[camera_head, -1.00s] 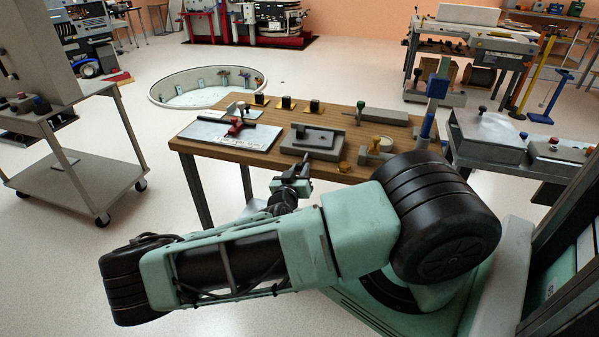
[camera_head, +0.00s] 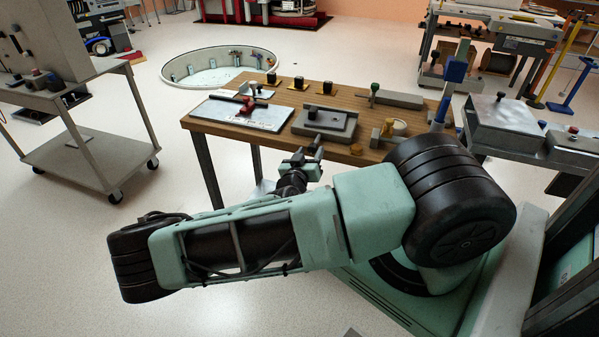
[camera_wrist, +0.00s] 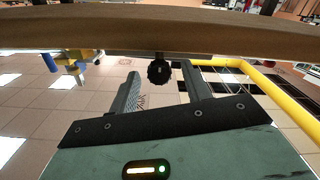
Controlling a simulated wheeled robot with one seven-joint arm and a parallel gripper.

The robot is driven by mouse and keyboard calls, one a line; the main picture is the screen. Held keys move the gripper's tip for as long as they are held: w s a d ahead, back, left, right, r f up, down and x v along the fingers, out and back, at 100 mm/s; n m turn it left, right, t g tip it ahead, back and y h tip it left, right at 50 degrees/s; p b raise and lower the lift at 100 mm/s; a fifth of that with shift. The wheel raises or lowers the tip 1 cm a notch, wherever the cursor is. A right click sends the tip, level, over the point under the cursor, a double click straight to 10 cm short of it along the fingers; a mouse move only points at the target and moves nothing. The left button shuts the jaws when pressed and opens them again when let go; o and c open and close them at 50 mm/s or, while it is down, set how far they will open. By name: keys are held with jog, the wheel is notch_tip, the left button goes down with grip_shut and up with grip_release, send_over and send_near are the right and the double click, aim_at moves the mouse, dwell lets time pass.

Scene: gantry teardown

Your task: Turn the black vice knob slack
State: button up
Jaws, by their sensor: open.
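A black ribbed knob (camera_wrist: 159,71) shows in the wrist view, just below the edge of the wooden table (camera_wrist: 200,28). My gripper (camera_wrist: 162,76) is open, its two grey fingers on either side of the knob in the picture. The knob looks slightly beyond or level with the fingertips, and I cannot tell whether they touch it. In the head view my gripper (camera_head: 312,155) is at the near edge of the workbench (camera_head: 350,94). I cannot make out the knob there for certain.
On the bench are a grey block fixture (camera_head: 325,122), a white plate with a red handle (camera_head: 240,113) and several black-topped yellow parts. A trolley (camera_head: 90,160) stands left, a side bench (camera_head: 505,115) right. A yellow rail (camera_wrist: 255,75) shows in the wrist view.

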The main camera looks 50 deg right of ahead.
jog(key=b+v, duration=0.1)
jog(key=v, duration=1.5)
jog(key=shift+a, duration=0.25)
